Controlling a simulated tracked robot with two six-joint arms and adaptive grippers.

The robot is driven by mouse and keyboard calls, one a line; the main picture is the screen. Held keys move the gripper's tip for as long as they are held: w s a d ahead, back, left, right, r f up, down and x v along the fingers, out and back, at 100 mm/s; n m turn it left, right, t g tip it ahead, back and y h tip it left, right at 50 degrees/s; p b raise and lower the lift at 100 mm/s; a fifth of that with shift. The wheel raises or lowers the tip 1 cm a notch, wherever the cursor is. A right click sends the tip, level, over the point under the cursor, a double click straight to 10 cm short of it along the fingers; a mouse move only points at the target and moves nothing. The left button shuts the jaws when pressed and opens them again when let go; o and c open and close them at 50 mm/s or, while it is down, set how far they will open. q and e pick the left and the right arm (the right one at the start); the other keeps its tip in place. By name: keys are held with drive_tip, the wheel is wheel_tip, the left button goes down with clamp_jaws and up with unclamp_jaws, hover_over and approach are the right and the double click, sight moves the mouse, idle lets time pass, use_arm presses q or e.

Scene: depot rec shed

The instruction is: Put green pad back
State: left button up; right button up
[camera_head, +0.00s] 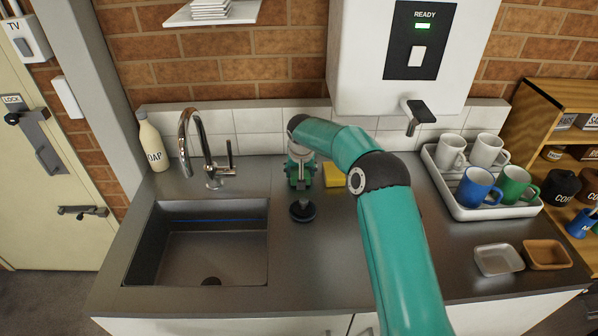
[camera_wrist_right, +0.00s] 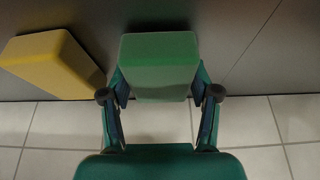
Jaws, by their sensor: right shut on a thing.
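The green pad (camera_wrist_right: 160,65) is a small block. In the right wrist view it sits between the fingers of my right gripper (camera_wrist_right: 160,95), which is shut on it. In the head view my right gripper (camera_head: 301,178) is at the back of the counter, between the tap and the yellow pad. The pad is hard to tell from the teal gripper there. The yellow pad (camera_head: 333,175) lies just right of the gripper by the tiled wall, and also shows in the right wrist view (camera_wrist_right: 55,65). My left gripper is out of view.
A black plug (camera_head: 302,211) stands on the counter in front of the gripper. The sink (camera_head: 200,245) and tap (camera_head: 190,140) are left, with a soap bottle (camera_head: 152,146). A mug tray (camera_head: 500,211) and two small dishes are right. A white dispenser (camera_head: 360,60) hangs above.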

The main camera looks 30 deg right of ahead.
drive_tip(key=shift+f, duration=0.15)
drive_tip(key=shift+f, duration=0.1)
drive_tip(key=o, duration=1.2)
drive_tip(key=shift+b+v, duration=1.15)
drive_tip(key=shift+v, duration=4.95)
